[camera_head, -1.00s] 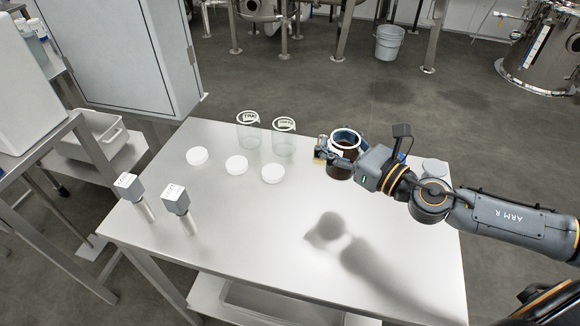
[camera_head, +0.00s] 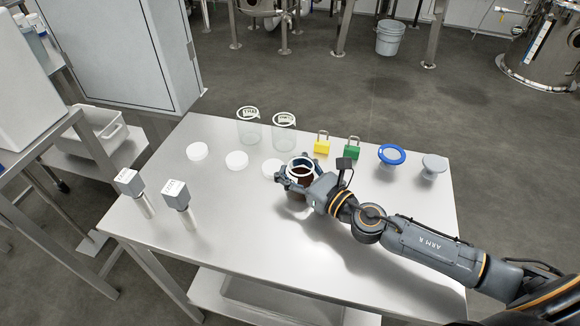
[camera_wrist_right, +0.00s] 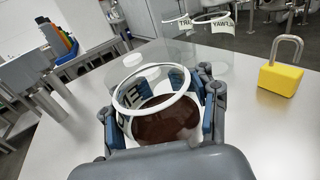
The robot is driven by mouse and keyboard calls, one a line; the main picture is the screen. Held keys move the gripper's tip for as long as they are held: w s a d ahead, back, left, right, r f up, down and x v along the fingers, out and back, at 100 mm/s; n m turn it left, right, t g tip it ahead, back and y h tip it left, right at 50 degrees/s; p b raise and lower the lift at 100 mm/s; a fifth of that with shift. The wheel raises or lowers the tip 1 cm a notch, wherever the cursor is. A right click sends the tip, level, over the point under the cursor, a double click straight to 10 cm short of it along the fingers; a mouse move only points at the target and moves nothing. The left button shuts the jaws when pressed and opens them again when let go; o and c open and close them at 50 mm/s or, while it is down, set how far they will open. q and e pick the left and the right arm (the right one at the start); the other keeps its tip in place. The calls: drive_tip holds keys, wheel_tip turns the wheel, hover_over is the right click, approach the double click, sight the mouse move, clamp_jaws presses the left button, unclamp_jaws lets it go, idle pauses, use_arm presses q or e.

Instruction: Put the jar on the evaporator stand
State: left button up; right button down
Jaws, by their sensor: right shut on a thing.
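The jar (camera_head: 299,184), clear with a white rim and dark brown contents, is upright in my right gripper (camera_head: 297,182) over the middle of the steel table. The right gripper's blue-padded fingers close on both sides of the jar, which also shows in the right wrist view (camera_wrist_right: 165,118). It is low over the tabletop; I cannot tell whether it touches. My left gripper is not in view. I cannot pick out for sure which thing is the evaporator stand; a steel tank (camera_head: 543,45) stands on the floor at the far right.
On the table (camera_head: 250,235) are two empty glass jars (camera_head: 284,138), white lids (camera_head: 237,160), a yellow padlock (camera_head: 322,145), a green padlock (camera_head: 352,150), a blue ring-topped piece (camera_head: 391,156), a grey piece (camera_head: 434,165) and two probes (camera_head: 177,196).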

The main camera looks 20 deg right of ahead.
sight(312, 181)
drive_tip(key=shift+r, duration=0.1)
drive_tip(key=shift+c, duration=1.9)
unclamp_jaws()
drive_tip(key=shift+s+d, duration=0.15)
drive_tip(key=shift+s, duration=0.1)
drive_tip(key=b+v, duration=0.1)
drive_tip(key=v, duration=0.2)
drive_tip(key=b+v, duration=0.2)
drive_tip(key=v, duration=0.1)
drive_tip(key=b+v, duration=0.1)
drive_tip(key=v, duration=0.2)
drive_tip(key=shift+f, duration=0.25)
drive_tip(key=shift+r+b+v, duration=0.25)
drive_tip(key=shift+b+v, duration=0.5)
drive_tip(key=shift+v, duration=0.5)
